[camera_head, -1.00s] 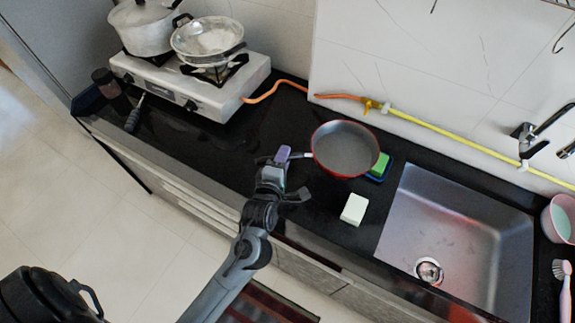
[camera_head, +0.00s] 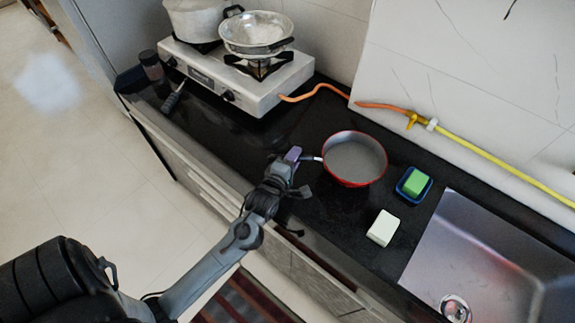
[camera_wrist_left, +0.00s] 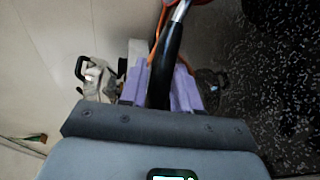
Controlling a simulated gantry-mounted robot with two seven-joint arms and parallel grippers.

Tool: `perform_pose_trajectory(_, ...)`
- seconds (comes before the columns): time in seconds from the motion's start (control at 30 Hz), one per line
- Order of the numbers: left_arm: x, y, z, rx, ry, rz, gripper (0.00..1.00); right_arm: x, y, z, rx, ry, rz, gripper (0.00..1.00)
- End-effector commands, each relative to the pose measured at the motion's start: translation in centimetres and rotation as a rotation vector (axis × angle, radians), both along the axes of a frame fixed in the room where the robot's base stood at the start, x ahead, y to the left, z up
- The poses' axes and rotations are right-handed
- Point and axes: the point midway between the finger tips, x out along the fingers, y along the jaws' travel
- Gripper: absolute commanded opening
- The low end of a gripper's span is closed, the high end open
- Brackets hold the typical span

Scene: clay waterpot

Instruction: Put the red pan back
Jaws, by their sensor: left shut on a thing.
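The red pan (camera_head: 355,160), grey inside with a red outside, is in the middle of the head view over the black counter. Its handle points left to my left gripper (camera_head: 291,158). My left gripper is shut on the handle; the left wrist view shows the black handle (camera_wrist_left: 166,66) between the purple finger pads. A bit of the pan's red side shows at the top edge of the left wrist view. I cannot tell whether the pan touches the counter. My right gripper is not in view.
A white gas stove (camera_head: 236,85) at the upper left holds a lidded pot (camera_head: 196,18) and a silver pan (camera_head: 256,32). A blue dish with a green sponge (camera_head: 414,185), a white block (camera_head: 383,228) and the sink (camera_head: 480,250) lie right. Black counter between stove and pan is clear.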

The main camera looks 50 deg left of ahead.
Motion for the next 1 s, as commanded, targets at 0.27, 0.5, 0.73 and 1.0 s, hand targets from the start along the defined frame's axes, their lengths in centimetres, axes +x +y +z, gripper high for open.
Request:
perform_pose_trajectory(0.27,0.0,2.8,-1.5,-0.001,-0.005,0.0,0.0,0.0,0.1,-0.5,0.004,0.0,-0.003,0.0)
perform_pose_trajectory(0.5,-0.1,3.1,-2.7,-0.001,-0.004,-0.001,0.0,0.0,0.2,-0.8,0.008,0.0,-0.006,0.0)
perform_pose_trajectory(0.73,-0.1,3.0,-5.5,-0.002,-0.003,0.0,0.0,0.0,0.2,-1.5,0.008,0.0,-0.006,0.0)
perform_pose_trajectory(1.0,-0.1,3.0,-5.6,-0.002,-0.006,0.0,0.0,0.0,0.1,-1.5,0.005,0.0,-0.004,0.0)
